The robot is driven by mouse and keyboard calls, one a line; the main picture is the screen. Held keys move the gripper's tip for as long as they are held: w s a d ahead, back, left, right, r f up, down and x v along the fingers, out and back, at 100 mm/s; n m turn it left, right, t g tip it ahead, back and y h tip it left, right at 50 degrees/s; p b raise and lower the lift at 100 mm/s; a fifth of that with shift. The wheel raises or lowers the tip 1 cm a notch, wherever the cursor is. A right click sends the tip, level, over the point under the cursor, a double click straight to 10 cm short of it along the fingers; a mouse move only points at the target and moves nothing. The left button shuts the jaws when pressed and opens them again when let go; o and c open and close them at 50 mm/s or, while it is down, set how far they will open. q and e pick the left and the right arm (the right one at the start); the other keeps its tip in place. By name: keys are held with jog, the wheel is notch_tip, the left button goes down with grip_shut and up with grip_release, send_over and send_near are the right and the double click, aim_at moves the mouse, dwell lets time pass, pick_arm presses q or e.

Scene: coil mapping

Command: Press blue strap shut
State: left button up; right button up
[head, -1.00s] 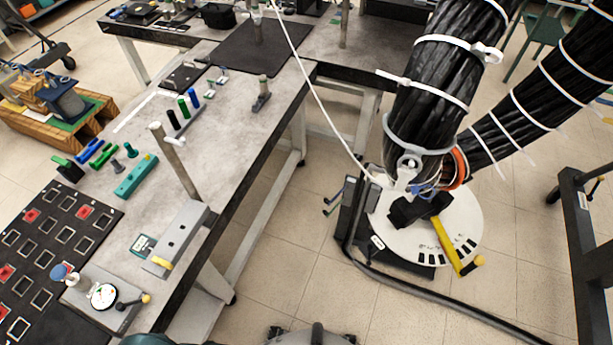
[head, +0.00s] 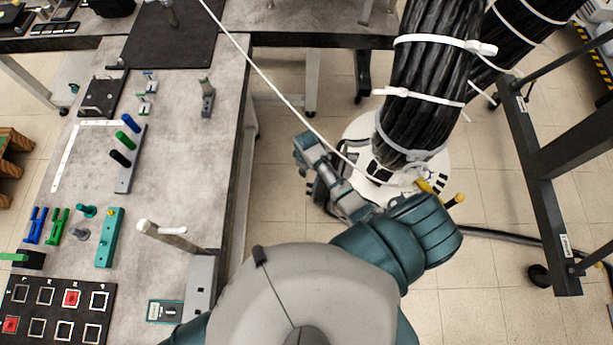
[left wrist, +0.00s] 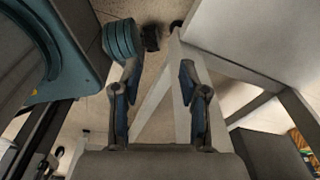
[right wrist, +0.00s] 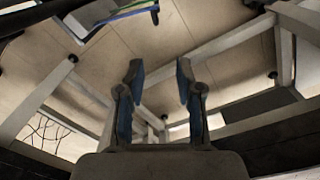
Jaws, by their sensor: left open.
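I cannot make out a blue strap on the thick black cable bundle (head: 432,85) in the head view; the bands that show there are white. My right arm lies across the foot of the bundle, and its gripper (head: 308,150) is left of the round white base. In the right wrist view the right gripper (right wrist: 160,75) has its fingers apart with nothing between them. My left gripper (left wrist: 158,80) shows only in the left wrist view, open and empty, with pale table legs beyond it.
The grey workbench (head: 180,195) fills the left, holding blue, green and black pegs (head: 128,142), a blue clip (head: 37,225) and a teal block (head: 110,238). A thin white cord (head: 270,87) runs slantwise to the bundle's foot. A dark metal frame (head: 540,190) stands at right.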

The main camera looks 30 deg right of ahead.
jog(key=f+b, duration=0.1)
jog(key=f, duration=0.4)
jog(key=f+b, duration=0.2)
jog(key=f, duration=0.4)
jog(key=d+f+b, duration=0.1)
jog(key=f, duration=0.5)
jog(key=shift+w+f+b, duration=0.1)
jog(key=shift+w+b, duration=0.15)
jog(key=shift+b, duration=0.15)
jog(key=shift+d+f, duration=0.1)
jog(key=shift+d, duration=0.4)
grip_shut()
jog(key=shift+w+a, duration=0.1)
jog(key=shift+a, duration=0.3)
pick_arm(q)
jog(key=f, duration=0.4)
jog(key=shift+s+d+f, duration=0.1)
jog(key=shift+s+d, duration=0.15)
pick_arm(e)
jog(key=shift+d, duration=0.15)
